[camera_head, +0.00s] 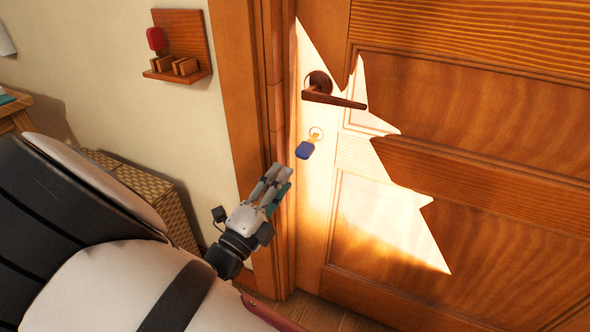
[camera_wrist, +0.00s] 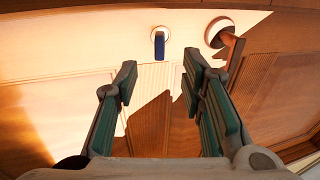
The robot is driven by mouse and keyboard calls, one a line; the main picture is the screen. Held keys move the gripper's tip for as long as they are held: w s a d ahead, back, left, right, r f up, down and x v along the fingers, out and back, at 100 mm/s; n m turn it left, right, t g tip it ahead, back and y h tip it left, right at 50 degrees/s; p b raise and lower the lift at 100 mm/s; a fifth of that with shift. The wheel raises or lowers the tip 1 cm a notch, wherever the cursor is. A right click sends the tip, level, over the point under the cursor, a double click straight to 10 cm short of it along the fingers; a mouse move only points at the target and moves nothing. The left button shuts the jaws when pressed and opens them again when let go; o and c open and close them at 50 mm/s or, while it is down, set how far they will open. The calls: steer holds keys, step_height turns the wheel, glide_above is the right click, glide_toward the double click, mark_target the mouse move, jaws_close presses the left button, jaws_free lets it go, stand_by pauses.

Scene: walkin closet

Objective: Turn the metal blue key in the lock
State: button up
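The blue key (camera_head: 305,150) sits in the lock (camera_head: 316,134) on the wooden door, below the door handle (camera_head: 334,96). Its blue head hangs out from the lock. My gripper (camera_head: 279,174) is in front of the door, below and left of the key, and apart from it. In the wrist view the key (camera_wrist: 159,44) shows upper centre, beyond the fingertips. My gripper (camera_wrist: 160,72) is open there, with nothing between its fingers. The handle (camera_wrist: 232,50) is to the right of the key in that view.
The door frame (camera_head: 242,110) stands just left of my gripper. A wall shelf (camera_head: 190,72) at upper left holds a red-headed key (camera_head: 155,38). A woven basket (camera_head: 150,190) stands by the wall behind my arm. Bright sunlight falls on the door around the lock.

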mark_target(300, 157)
steer(key=shift+p+x, duration=0.9)
steer(key=shift+x, duration=2.3)
steer(key=shift+b+x, duration=0.45)
steer(key=shift+x, duration=1.65)
jaws_close()
